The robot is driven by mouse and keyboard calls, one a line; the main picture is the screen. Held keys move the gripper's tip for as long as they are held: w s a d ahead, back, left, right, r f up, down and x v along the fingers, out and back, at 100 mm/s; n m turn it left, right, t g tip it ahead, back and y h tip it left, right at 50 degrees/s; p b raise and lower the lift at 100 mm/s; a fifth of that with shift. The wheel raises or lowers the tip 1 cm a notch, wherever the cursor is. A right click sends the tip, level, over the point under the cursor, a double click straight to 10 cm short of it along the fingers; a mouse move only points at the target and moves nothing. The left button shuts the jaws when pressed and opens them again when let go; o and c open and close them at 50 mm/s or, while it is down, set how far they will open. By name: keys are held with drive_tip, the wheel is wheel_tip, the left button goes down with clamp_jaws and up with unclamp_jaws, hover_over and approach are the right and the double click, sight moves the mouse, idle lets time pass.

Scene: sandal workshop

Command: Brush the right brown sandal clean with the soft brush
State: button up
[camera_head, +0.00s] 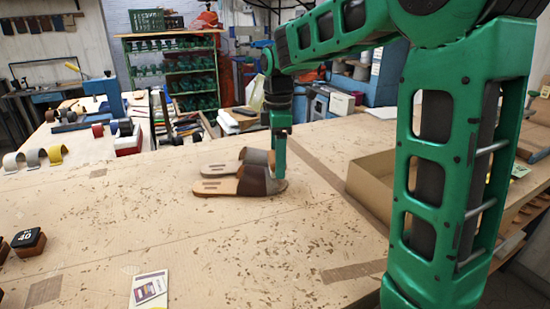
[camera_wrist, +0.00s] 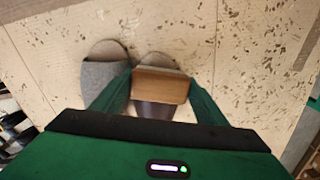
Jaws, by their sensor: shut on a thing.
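The right brown sandal has a tan insole and a dark brown strap. It lies on the workbench in the head view (camera_head: 256,182), strap toward the right; the wrist view shows its dark strap (camera_wrist: 155,109) partly hidden under the brush. A second sandal with a grey strap lies beside it, behind in the head view (camera_head: 258,157) and left in the wrist view (camera_wrist: 103,75). My gripper (camera_head: 279,168) points down at the brown sandal's strap end. In the wrist view it is shut on a wooden-backed brush (camera_wrist: 161,85) over the sandal. Bristles and any contact are hidden.
An open cardboard box (camera_head: 372,190) stands right of the sandals. A dark-topped block (camera_head: 28,241) and a small card (camera_head: 149,290) lie toward the front left.

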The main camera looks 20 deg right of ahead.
drive_tip(key=shift+s+a, duration=0.15)
drive_tip(key=shift+s, duration=0.35)
drive_tip(key=shift+w, duration=0.15)
drive_tip(key=shift+w+d, duration=0.2)
drive_tip(key=shift+w, duration=0.35)
drive_tip(key=shift+w+d, duration=0.2)
drive_tip(key=shift+w, duration=0.35)
drive_tip(key=shift+s, duration=0.15)
drive_tip(key=shift+s+a, duration=0.25)
drive_tip(key=shift+s, duration=0.3)
drive_tip(key=shift+s+a, duration=0.2)
drive_tip(key=shift+s, duration=0.35)
drive_tip(key=shift+r, duration=4)
drive_tip(key=shift+d, duration=0.1)
